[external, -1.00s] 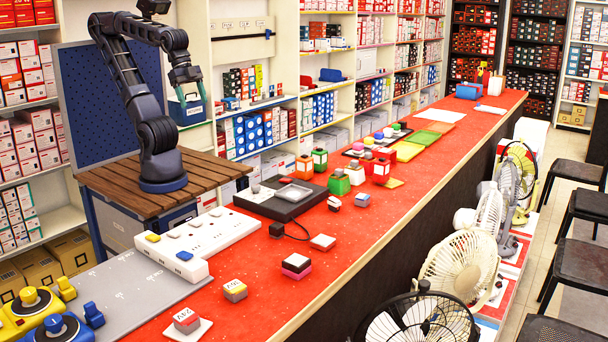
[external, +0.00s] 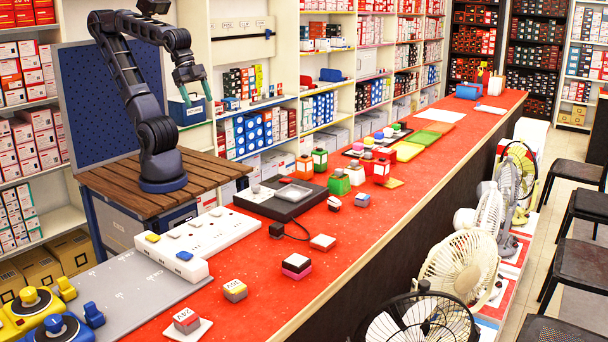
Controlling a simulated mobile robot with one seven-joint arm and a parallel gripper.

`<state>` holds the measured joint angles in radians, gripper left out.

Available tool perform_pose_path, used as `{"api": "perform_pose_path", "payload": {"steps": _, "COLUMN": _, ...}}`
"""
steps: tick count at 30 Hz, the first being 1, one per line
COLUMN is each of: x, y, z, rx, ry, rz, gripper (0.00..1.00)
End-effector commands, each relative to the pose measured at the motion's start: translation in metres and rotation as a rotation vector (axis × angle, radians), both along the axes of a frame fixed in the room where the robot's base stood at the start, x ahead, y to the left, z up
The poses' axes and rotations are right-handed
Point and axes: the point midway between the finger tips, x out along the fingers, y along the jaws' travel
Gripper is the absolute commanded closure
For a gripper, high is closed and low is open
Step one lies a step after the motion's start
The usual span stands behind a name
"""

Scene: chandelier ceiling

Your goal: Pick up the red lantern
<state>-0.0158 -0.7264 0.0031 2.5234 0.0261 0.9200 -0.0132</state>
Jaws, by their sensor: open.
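On the red counter (external: 262,292) stands a group of small lantern-shaped blocks. A red-orange one (external: 381,172) is at the right of the group, and a more orange one (external: 305,168) is at the left. The right one looks the redder of the two. Green lanterns (external: 339,183) and a white one (external: 356,175) stand between them. My gripper (external: 196,99) hangs in the air at the upper left, with its teal fingers apart and nothing between them. It is well away from the lanterns, in front of the shelves.
A dark tray (external: 280,199) lies left of the lanterns, with a white power strip (external: 190,241) nearer. Flat coloured pads (external: 408,151) lie beyond them. Fans (external: 460,265) stand along the counter's right side. Some counter between small blocks is clear.

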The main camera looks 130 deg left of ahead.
Motion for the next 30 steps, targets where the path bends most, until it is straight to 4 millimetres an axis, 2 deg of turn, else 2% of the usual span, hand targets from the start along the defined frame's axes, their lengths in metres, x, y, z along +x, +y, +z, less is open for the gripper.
{"api": "perform_pose_path", "payload": {"steps": 5, "x": 0.052, "y": 0.031, "z": 0.01, "rx": 0.06, "ry": -0.065, "rz": 0.068, "gripper": 0.24}}
{"api": "perform_pose_path", "payload": {"steps": 15, "x": 0.16, "y": 0.111, "z": 0.023, "rx": 0.188, "ry": -0.219, "rz": 0.161, "gripper": 0.24}}
{"api": "perform_pose_path", "payload": {"steps": 24, "x": 0.244, "y": 0.19, "z": 0.019, "rx": 0.269, "ry": -0.344, "rz": 0.189, "gripper": 0.24}}
{"api": "perform_pose_path", "payload": {"steps": 30, "x": 0.291, "y": 0.245, "z": 0.005, "rx": 0.302, "ry": -0.419, "rz": 0.184, "gripper": 0.24}}
